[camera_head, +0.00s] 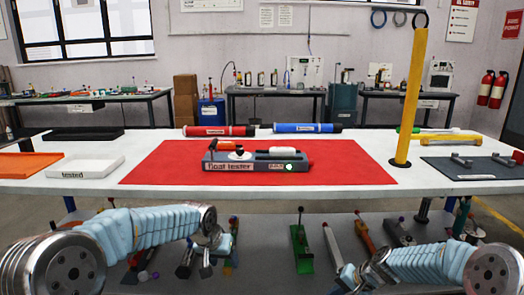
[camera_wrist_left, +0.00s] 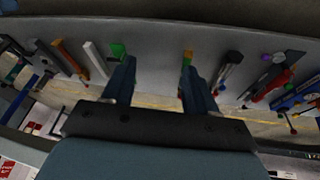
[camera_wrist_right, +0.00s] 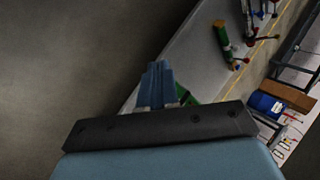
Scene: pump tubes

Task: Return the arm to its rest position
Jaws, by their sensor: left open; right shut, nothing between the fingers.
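My left gripper (camera_head: 207,262) hangs in front of the table's front edge, over the lower shelf. In the left wrist view its two fingers (camera_wrist_left: 156,80) are spread apart with nothing between them. My right gripper (camera_head: 348,279) is low at the bottom of the head view, partly cut off. In the right wrist view its fingers (camera_wrist_right: 157,82) are together and empty. Both arms are bent low before the table. The grey float tester (camera_head: 258,164) stands on the red mat (camera_head: 350,168), with a white cylinder (camera_head: 283,151) lying on its right part.
The white table holds a white "tested" tray (camera_head: 72,174), an orange tray (camera_head: 22,172), a black tray (camera_head: 83,137), red (camera_head: 219,131) and blue (camera_head: 307,128) tubes, a tall yellow post (camera_head: 411,95) and a dark mat (camera_head: 490,174). Tools crowd the lower shelf (camera_head: 270,255).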

